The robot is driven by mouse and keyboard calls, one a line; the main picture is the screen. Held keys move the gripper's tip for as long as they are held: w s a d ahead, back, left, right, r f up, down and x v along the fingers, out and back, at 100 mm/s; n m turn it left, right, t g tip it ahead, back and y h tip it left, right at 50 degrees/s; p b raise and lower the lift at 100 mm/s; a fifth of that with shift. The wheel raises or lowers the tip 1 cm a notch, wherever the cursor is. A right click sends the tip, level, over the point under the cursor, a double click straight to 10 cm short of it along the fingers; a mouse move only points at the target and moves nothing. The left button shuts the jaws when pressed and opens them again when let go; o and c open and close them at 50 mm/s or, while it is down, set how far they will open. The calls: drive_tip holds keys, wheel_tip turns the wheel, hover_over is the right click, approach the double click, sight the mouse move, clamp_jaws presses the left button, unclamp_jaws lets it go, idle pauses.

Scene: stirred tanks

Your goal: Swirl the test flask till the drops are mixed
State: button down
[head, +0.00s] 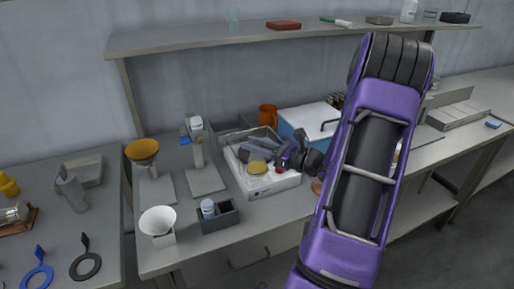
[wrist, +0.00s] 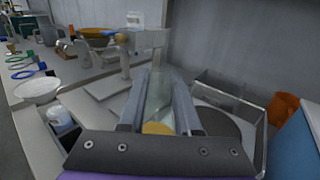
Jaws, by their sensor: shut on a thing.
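My gripper (wrist: 160,92) is shut on the test flask, a clear glass vessel with yellow liquid (wrist: 157,128) at its bottom. The flask's pale, see-through upper part shows between the two grey fingers in the wrist view. In the head view the flask (head: 257,168) shows as a yellow patch just below my gripper (head: 250,147). It is over the clear-walled white unit (head: 246,189). The fingers and palm hide part of the flask. I cannot tell whether its base touches the unit, nor whether drops show in the liquid.
A stand (head: 197,150) is left of the unit. An orange mug (head: 268,115) and a blue-sided box (head: 310,117) stand behind. A shelf (head: 290,36) runs above.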

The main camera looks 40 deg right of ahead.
drive_tip(key=shift+w, duration=0.3)
drive_tip(key=shift+a, duration=2.85)
drive_tip(key=s+d, duration=0.2)
drive_tip(key=d, duration=0.1)
drive_tip(key=s+d, duration=0.1)
drive_tip(key=d, duration=0.1)
drive_tip(key=shift+s, duration=0.3)
drive_tip(key=shift+w+d, duration=0.45)
drive_tip(key=shift+w, duration=0.4)
drive_tip(key=shift+w+a, duration=0.1)
drive_tip(key=shift+w, duration=0.8)
